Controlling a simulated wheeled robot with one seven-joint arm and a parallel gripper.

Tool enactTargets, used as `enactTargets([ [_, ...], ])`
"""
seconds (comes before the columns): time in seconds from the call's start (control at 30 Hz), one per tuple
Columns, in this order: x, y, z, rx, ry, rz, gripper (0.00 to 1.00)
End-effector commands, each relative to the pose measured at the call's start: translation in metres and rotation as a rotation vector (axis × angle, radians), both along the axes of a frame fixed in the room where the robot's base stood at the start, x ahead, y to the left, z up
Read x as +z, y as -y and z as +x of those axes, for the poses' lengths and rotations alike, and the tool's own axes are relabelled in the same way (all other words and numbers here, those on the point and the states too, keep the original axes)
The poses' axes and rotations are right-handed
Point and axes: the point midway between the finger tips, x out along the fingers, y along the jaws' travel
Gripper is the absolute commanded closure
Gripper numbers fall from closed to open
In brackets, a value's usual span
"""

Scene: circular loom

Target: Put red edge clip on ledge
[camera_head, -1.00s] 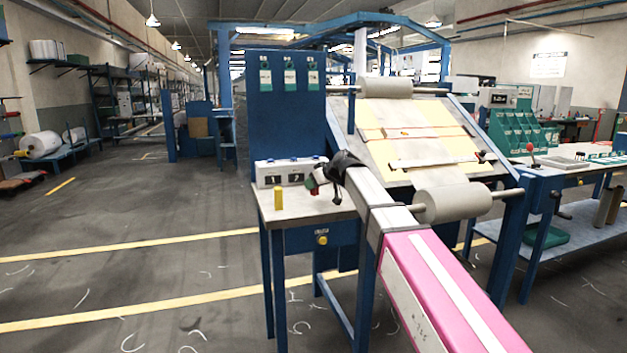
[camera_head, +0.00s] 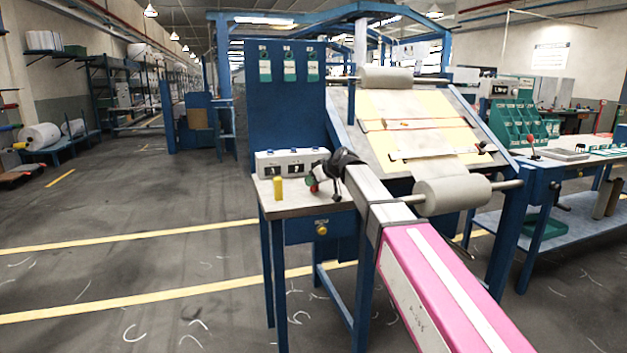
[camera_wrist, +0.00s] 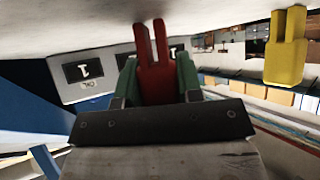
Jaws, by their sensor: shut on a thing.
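The red edge clip (camera_wrist: 153,65) is held between the green fingers of my gripper (camera_wrist: 155,85), its two prongs pointing up in the wrist picture, towards the pale ledge surface (camera_wrist: 60,20). In the head view, my gripper (camera_head: 313,183) is small, above the grey ledge (camera_head: 300,206) at the front of the blue panel, right of the yellow clip. The red clip shows there only as a small red spot (camera_head: 310,180). I cannot tell whether it touches the ledge.
A yellow clip (camera_head: 278,188) stands on the ledge; it also shows in the wrist view (camera_wrist: 287,50). A white box with numbered displays (camera_head: 285,162) stands behind. The loom's grey roller (camera_head: 452,196) and sloped board are to the right. Open floor lies left.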

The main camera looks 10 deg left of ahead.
Motion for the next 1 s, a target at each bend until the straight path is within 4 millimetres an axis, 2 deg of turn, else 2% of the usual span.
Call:
enactTargets([
  [0.63,-0.020,0.001,-0.002,0.001,-0.004,-0.006,0.95],
  [1.0,-0.024,0.002,-0.005,0.004,-0.003,-0.011,0.95],
])
